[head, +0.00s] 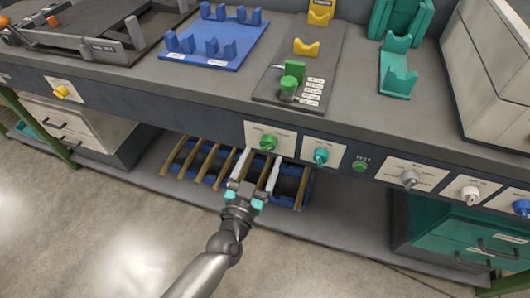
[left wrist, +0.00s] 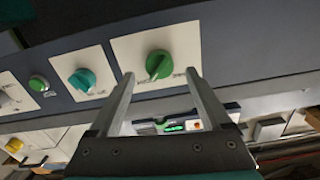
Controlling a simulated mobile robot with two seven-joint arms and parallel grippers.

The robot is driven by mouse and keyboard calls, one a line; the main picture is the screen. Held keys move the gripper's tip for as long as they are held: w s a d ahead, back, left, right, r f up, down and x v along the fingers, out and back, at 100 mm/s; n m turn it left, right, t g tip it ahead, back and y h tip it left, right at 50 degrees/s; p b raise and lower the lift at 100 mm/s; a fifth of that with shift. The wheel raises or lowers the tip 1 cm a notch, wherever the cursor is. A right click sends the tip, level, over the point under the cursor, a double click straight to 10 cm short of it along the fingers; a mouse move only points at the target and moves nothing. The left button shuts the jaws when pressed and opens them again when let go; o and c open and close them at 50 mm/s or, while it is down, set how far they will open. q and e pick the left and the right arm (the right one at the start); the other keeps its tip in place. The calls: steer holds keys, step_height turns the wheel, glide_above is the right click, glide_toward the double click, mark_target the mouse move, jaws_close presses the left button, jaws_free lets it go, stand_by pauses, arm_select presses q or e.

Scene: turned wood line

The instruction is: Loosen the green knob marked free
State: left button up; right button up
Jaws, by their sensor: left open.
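The green knob (head: 267,143) sits on a white plate on the dark front panel of the bench. In the left wrist view the green knob (left wrist: 159,65) shows just past the two fingertips, between their lines, with its grip ridge tilted. The small print on its plate is too blurred to read. My left gripper (head: 262,157) is open, its fingers pointing up at the panel just below the knob. In the left wrist view my left gripper (left wrist: 160,74) has empty space between its fingers. I cannot tell whether a finger touches the knob. My right gripper does not show.
A teal knob (head: 320,156) and a green test button (head: 361,165) lie to the right on the panel, then a grey knob (head: 409,177). A yellow knob (head: 61,91) is far left. Below, a blue rack (head: 300,188) holds several wooden sticks on the lower shelf.

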mark_target(266, 149)
arm_select(q)
steer(key=shift+b+x, duration=0.3)
steer(key=shift+x, duration=1.4)
jaws_close()
